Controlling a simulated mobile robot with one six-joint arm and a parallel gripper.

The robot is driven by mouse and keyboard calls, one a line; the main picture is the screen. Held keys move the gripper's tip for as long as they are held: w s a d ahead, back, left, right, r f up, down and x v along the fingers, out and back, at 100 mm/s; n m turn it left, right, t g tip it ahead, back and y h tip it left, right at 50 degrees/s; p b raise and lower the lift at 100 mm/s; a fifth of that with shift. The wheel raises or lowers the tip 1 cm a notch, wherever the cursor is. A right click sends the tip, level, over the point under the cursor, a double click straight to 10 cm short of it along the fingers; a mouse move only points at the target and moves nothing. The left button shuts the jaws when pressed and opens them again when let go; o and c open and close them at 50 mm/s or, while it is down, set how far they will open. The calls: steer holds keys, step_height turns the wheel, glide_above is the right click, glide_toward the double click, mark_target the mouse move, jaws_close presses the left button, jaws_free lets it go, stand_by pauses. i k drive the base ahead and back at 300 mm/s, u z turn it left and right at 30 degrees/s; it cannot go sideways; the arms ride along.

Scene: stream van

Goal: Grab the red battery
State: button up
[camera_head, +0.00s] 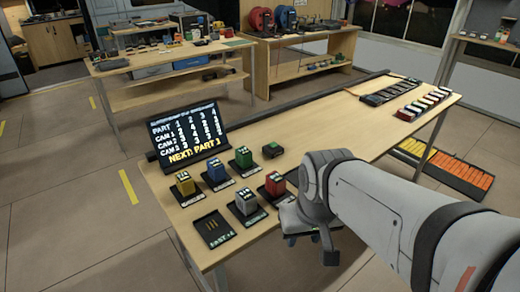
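A small red battery-like block (275,184) with a pale top stands on a dark labelled pad near the front edge of the wooden table (330,125). Beside it on similar pads stand a grey block (246,201), a green block (243,158), a blue block (217,171) and a yellow-and-grey block (185,183). My gripper (295,222) is just right of and below the red block in the picture, pointing down at the table's front edge.
A dark screen with text (188,133) stands behind the blocks. A small dark green item (272,150) lies right of the green block. A row of small items (424,103) lies at the table's right end. The table's middle is clear.

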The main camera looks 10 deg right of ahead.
mark_target(275, 184)
steer(key=z, duration=0.05)
steer(key=i, duration=0.5)
steer(key=u, duration=1.2)
steer(key=k, duration=0.95)
steer(key=z, duration=0.7)
steer(key=i, duration=1)
steer(key=z, duration=0.1)
